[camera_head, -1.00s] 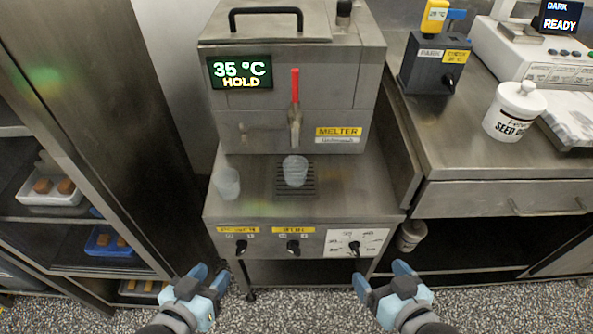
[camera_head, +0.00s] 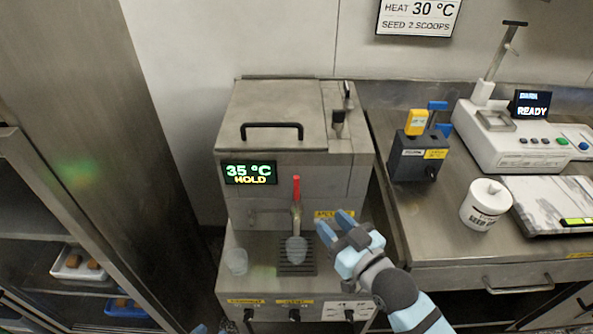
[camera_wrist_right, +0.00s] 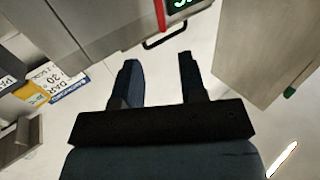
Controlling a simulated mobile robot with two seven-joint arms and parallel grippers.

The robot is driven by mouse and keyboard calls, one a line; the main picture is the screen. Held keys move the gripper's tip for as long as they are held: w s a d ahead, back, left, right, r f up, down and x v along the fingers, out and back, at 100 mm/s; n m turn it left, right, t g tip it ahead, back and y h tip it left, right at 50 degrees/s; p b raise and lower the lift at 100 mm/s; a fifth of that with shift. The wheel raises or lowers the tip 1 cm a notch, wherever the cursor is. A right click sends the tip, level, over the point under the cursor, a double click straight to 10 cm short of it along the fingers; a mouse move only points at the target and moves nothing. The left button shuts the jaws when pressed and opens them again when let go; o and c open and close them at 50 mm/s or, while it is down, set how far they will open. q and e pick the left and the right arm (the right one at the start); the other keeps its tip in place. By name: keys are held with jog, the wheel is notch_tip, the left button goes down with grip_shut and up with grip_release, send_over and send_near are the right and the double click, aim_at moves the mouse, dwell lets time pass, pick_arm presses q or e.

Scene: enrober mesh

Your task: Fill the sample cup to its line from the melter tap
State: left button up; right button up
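The melter (camera_head: 285,160) is a steel box whose display (camera_head: 250,173) reads 35 °C HOLD. Its tap (camera_head: 296,205) has a red lever (camera_head: 296,188) standing upright. A translucent cup (camera_head: 296,249) stands upright on the drip grate (camera_head: 297,268) below the tap; its line and contents are too small to tell. A second translucent cup (camera_head: 236,261) stands to its left on the melter's shelf. My right gripper (camera_head: 333,226) is open and empty, just right of the tap and cup. In the right wrist view its fingers (camera_wrist_right: 160,82) are apart. Only a sliver of my left gripper (camera_head: 199,329) shows at the bottom edge.
A rack with trays (camera_head: 75,262) stands at left. Knobs line the melter's front.

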aim_at(298, 188)
jog(key=x, duration=1.3)
jog(key=shift+w+a, duration=0.1)
jog(key=shift+f, duration=0.1)
grip_shut()
